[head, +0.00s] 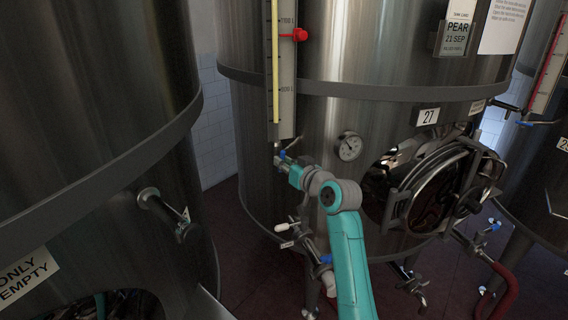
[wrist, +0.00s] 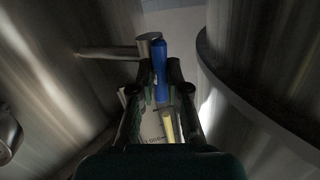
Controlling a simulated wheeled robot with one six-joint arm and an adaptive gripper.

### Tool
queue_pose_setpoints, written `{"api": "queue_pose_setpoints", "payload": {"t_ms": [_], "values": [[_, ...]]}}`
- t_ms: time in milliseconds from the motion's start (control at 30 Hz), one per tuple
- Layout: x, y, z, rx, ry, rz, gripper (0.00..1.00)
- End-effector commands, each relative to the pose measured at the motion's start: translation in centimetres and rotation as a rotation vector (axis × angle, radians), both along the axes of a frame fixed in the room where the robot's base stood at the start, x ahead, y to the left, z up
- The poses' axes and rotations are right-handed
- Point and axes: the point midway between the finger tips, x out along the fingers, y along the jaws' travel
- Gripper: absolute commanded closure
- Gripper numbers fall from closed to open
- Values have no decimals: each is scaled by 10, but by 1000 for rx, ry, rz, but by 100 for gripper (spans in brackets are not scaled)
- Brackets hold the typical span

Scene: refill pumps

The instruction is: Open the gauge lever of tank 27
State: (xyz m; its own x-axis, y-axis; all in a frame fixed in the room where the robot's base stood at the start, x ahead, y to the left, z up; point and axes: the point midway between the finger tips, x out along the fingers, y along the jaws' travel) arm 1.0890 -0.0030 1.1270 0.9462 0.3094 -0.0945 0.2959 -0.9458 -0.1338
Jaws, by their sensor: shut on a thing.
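Tank 27 (head: 330,130) is a large steel tank in the middle of the head view, with a "27" plate (head: 428,116). Its level gauge (head: 285,70) is an upright scale with a yellow tube and a red marker. At the gauge's foot is a valve with a blue lever (head: 292,143). My gripper (head: 282,160) is at this lever, at the end of my teal arm. In the wrist view the blue lever (wrist: 160,58) shows between the fingers of my gripper (wrist: 160,75), shut on it, beside the steel valve body (wrist: 149,42). The fingers hide part of the lever.
Another tank (head: 90,100) stands close on the left, with a protruding valve (head: 165,215). A dial (head: 349,146) and a round hatch (head: 440,190) are right of my arm. Lower valves and a red hose (head: 508,290) sit near the floor. Another tank stands at the right edge.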

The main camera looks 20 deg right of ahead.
Motion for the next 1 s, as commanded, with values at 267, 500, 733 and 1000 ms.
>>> {"api": "queue_pose_setpoints", "payload": {"t_ms": [267, 500, 733, 1000], "values": [[0, 1, -1, -116, -10, 1, 100], [0, 1, -1, -151, -13, 1, 100], [0, 1, -1, -153, -13, 0, 100], [0, 0, -1, -153, -14, 0, 60]]}}
